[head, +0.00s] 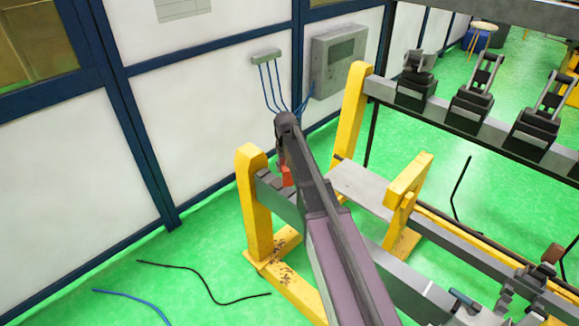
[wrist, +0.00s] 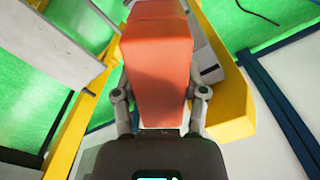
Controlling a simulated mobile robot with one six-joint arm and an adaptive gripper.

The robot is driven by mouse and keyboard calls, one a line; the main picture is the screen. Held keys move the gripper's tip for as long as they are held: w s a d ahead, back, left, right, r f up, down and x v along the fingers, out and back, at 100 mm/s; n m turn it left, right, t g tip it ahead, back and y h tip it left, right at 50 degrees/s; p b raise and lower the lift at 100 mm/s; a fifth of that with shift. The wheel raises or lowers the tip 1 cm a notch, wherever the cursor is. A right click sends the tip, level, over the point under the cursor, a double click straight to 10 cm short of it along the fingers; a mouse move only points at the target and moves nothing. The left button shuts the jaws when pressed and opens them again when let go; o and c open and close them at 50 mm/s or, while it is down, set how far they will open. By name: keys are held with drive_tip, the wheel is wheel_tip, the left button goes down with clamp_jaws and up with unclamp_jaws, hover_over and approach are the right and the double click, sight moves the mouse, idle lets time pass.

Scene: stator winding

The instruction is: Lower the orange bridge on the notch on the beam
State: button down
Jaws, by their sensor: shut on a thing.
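My gripper (wrist: 160,98) is shut on the orange bridge (wrist: 157,62), with one finger on each side of it in the wrist view. In the head view the orange bridge (head: 287,176) shows as a small patch left of my arm, at the far left end of the grey-green beam (head: 286,207). There my gripper is mostly hidden by my arm. A grey piece of the beam (wrist: 204,48) shows behind and right of the bridge in the wrist view. I cannot tell whether the bridge touches the beam, and the notch is not clear.
A yellow post (head: 250,200) stands close left of the bridge. A grey plate (head: 360,187) and a yellow bracket (head: 410,180) lie to the right. A white wall panel with a grey box (head: 338,60) stands behind. Cables (head: 205,285) lie on the green floor.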

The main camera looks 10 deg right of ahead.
sight(287, 179)
drive_tip(key=m, duration=0.1)
drive_tip(key=s+r+m+p, duration=0.1)
drive_tip(key=m, duration=0.3)
drive_tip(key=shift+s+r, duration=0.2)
drive_tip(key=shift+s, duration=0.05)
drive_tip(key=m, duration=0.2)
drive_tip(key=s+m+p, duration=0.1)
drive_tip(key=m, duration=0.1)
drive_tip(key=r+m, duration=0.1)
drive_tip(key=m, duration=0.1)
drive_tip(key=shift+s+p, duration=0.2)
drive_tip(key=shift+p, duration=0.1)
drive_tip(key=shift+f, duration=0.15)
wheel_tip(287, 179, down, 5)
drive_tip(key=b, duration=0.5)
drive_tip(key=shift+r, duration=0.2)
drive_tip(key=shift+f, duration=0.2)
idle(0.4)
